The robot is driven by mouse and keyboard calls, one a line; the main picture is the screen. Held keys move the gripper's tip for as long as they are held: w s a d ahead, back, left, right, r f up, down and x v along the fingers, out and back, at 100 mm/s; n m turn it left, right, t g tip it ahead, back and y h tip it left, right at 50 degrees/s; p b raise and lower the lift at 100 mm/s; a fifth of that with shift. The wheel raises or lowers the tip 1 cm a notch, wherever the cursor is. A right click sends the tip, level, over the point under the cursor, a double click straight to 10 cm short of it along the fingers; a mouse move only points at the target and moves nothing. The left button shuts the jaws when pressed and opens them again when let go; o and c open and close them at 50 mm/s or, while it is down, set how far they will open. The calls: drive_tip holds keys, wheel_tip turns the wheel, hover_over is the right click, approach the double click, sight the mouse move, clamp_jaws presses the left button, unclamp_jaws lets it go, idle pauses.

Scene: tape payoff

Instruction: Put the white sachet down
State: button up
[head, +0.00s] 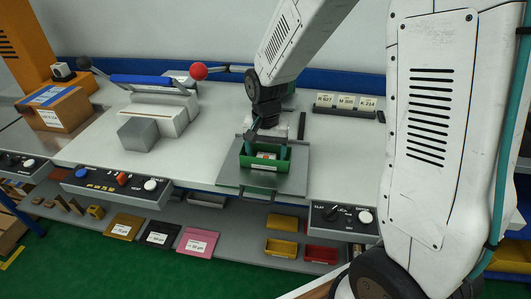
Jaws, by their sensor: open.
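My gripper (265,149) is over a green bin (263,167) on a grey plate (290,182). A small white and red item (266,156) shows inside the bin between the fingers. It may be the white sachet, but it is too small to be sure. The fingertips are hidden, so I cannot tell whether they touch the item or the bin.
A grey block (138,134) and a white machine with a blue bar (150,80) stand to the left. A red-knobbed lever (198,71) is behind. Control boxes line the bench's front edge. Yellow and red bins (281,249) sit on the shelf below.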

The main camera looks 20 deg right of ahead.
wheel_tip(320, 180, up, 12)
drive_tip(key=s+d+r+n, duration=0.1)
drive_tip(key=s+r+n, duration=0.2)
drive_tip(key=s, duration=0.9)
drive_tip(key=s+d+r+n+t, duration=0.1)
drive_tip(key=s+d+r+n, duration=0.1)
drive_tip(key=s, duration=1.1)
drive_tip(key=shift+r+n, duration=0.8)
drive_tip(key=shift+n, duration=0.1)
drive_tip(key=shift+c, duration=0.2)
